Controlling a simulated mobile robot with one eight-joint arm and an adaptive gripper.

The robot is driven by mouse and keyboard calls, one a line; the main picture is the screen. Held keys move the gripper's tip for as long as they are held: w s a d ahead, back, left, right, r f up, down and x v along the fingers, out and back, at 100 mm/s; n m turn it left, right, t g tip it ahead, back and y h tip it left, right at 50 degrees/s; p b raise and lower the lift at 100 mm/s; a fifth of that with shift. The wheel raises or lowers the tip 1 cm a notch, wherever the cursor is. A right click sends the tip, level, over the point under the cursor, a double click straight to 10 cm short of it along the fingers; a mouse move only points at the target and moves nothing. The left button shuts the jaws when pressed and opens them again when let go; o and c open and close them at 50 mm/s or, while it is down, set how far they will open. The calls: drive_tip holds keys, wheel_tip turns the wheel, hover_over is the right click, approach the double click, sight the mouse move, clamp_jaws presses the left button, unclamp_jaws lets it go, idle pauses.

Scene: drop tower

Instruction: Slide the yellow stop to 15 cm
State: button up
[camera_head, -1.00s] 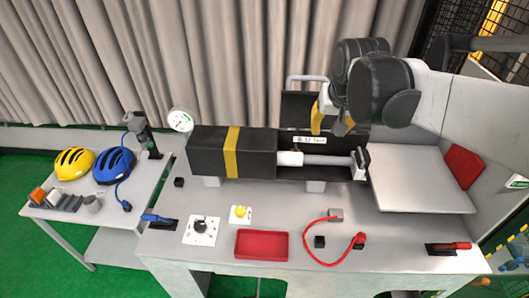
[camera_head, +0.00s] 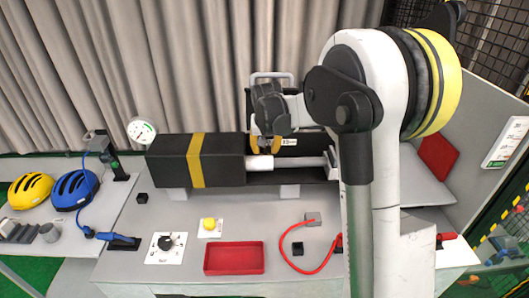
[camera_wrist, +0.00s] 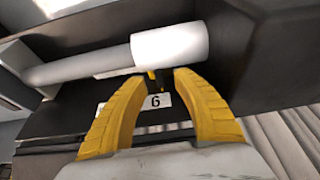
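My gripper (camera_head: 266,152) is at the launcher by the back curtain, its yellow fingers pointing down beside the white cylinder (camera_head: 259,163). In the wrist view, my gripper (camera_wrist: 160,78) has its two fingertips apart, just short of the white cylinder (camera_wrist: 170,45). A small yellow and dark piece (camera_wrist: 152,75), which looks like the stop, shows between the tips. I see no clear grip on it. In the head view my fingers hide it. A scale label (camera_head: 289,142) is partly covered; in the wrist view the label (camera_wrist: 157,102) shows one character.
A black housing (camera_head: 222,160) with a yellow band lies left of the cylinder. A metal rod (camera_head: 303,161) runs right from it. A red tray (camera_head: 234,258), a yellow button (camera_head: 209,224) and a red cable (camera_head: 287,258) are on the table in front.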

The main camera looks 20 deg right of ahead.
drive_tip(key=shift+x, duration=1.2)
clamp_jaws()
drive_tip(key=b, duration=0.2)
hover_over(283, 166)
drive_tip(key=shift+w+d, duration=0.1)
